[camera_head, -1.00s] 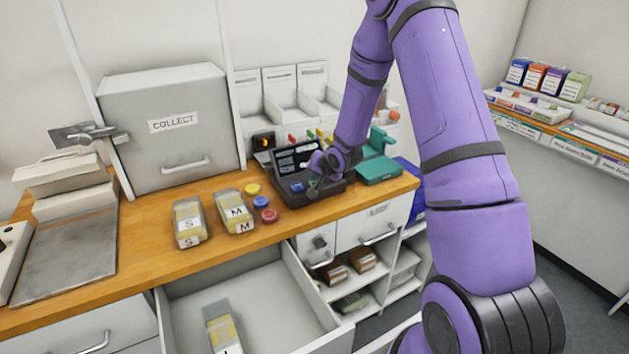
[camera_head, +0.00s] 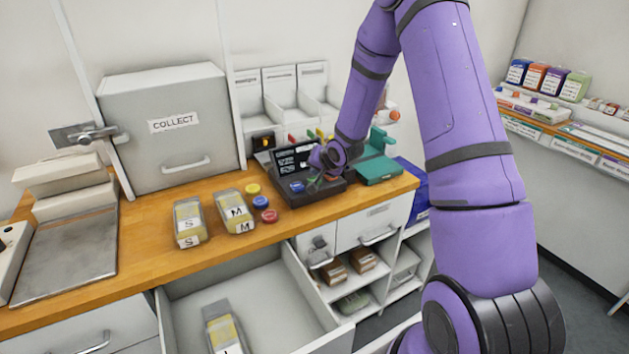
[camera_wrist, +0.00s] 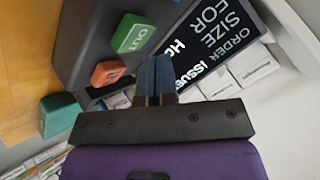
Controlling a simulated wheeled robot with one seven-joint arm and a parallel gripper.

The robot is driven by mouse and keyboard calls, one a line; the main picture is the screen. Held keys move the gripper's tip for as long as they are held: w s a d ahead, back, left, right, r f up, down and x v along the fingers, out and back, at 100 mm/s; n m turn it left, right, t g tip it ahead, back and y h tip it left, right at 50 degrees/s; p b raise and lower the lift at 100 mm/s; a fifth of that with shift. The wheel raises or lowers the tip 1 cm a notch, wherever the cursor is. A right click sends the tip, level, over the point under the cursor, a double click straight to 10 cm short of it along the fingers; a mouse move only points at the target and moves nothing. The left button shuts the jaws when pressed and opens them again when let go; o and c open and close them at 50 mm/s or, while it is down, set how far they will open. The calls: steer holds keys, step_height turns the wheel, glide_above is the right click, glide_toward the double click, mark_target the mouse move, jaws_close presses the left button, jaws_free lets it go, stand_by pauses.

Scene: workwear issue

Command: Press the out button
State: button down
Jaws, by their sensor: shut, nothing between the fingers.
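The out button is a green block with the word OUT (camera_wrist: 133,33) on the dark terminal, seen in the wrist view. An orange button (camera_wrist: 107,72) sits beside it. My gripper (camera_wrist: 156,62) is shut and empty, its fingertips over the terminal near these buttons and the screen. In the wrist view a gap shows between the fingertips and the out button; I cannot tell their height above the panel. In the head view my gripper (camera_head: 316,180) is over the right part of the terminal (camera_head: 330,191) and mostly hides the green and orange buttons. A blue button (camera_head: 297,187) shows at left.
The terminal screen (camera_head: 293,158) stands behind the buttons. A teal device (camera_head: 379,170) is close on the right. Round yellow, blue and red pieces and packs marked S (camera_head: 188,222) and M (camera_head: 236,211) lie left on the wooden counter. An open drawer (camera_head: 270,301) juts out in front.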

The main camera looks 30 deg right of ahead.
steer(key=shift+r, duration=2.55)
steer(key=shift+r, duration=0.15)
steer(key=s+a+r+n+g+h, duration=0.1)
steer(key=s+a+r+n, duration=0.15)
steer(key=s+r, duration=0.65)
steer(key=s+a+r+n+g+h, duration=0.1)
steer(key=s+a+r+n, duration=0.15)
steer(key=s+r, duration=0.7)
steer(key=s+a+r+n, duration=0.1)
steer(key=s+r, duration=0.1)
steer(key=s, duration=0.5)
steer(key=s+a+r+n+g, duration=0.1)
steer(key=s+a+r, duration=0.1)
steer(key=s, duration=0.5)
steer(key=s+a+r+n+g+y, duration=0.1)
steer(key=s+a+r, duration=0.1)
steer(key=s, duration=0.5)
steer(key=shift+s+a+r, duration=0.25)
steer(key=shift+s+r, duration=0.1)
steer(key=shift+r, duration=0.4)
